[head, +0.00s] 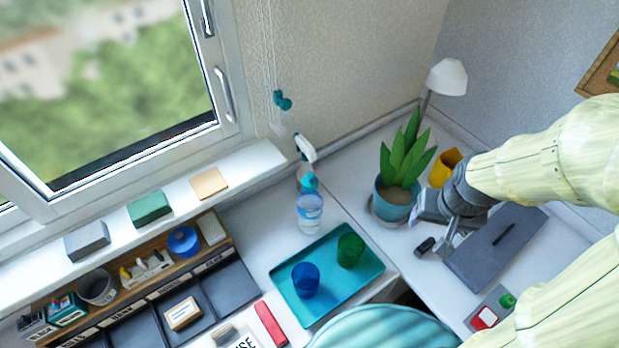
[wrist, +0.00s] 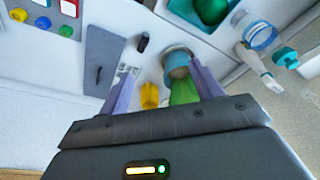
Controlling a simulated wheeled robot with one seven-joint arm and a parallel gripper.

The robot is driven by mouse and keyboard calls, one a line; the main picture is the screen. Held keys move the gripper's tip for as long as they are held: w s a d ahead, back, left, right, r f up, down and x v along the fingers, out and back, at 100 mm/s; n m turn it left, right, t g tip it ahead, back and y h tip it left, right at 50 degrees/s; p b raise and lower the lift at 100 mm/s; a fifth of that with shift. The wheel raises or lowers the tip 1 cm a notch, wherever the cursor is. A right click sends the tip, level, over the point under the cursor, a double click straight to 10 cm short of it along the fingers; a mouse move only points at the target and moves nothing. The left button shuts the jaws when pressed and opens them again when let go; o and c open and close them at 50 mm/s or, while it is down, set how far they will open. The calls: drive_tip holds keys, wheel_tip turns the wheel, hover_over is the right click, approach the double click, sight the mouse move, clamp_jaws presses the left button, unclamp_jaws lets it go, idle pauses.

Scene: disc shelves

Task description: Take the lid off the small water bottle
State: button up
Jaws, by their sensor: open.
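The small clear water bottle (head: 309,213) with a blue band stands upright on the white desk, behind the teal tray. My gripper (head: 432,232) is open and empty, well to the right of the bottle, beyond the potted plant. In the wrist view its fingers (wrist: 162,70) spread apart, with the plant and yellow cup seen between and beyond them.
The potted plant (head: 393,198) stands between bottle and gripper. The teal tray (head: 318,262) holds a blue cup (head: 305,279) and a green cup (head: 350,249). A desk lamp (head: 446,77) is at the back corner.

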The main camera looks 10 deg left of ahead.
drive_tip(key=w+a+r+p, duration=0.1)
drive_tip(key=w+a+r, duration=0.2)
drive_tip(key=w+a, duration=0.3)
wheel_tip(320, 180, up, 4)
drive_tip(key=n+g+p, duration=0.2)
drive_tip(key=g, duration=0.1)
hover_over(308, 176)
drive_tip(key=shift+s+r, duration=0.1)
drive_tip(key=shift+r, duration=0.1)
wheel_tip(308, 176, down, 12)
drive_tip(key=p, duration=0.3)
drive_tip(key=shift+f, duration=0.1)
drive_tip(key=shift+f, duration=0.1)
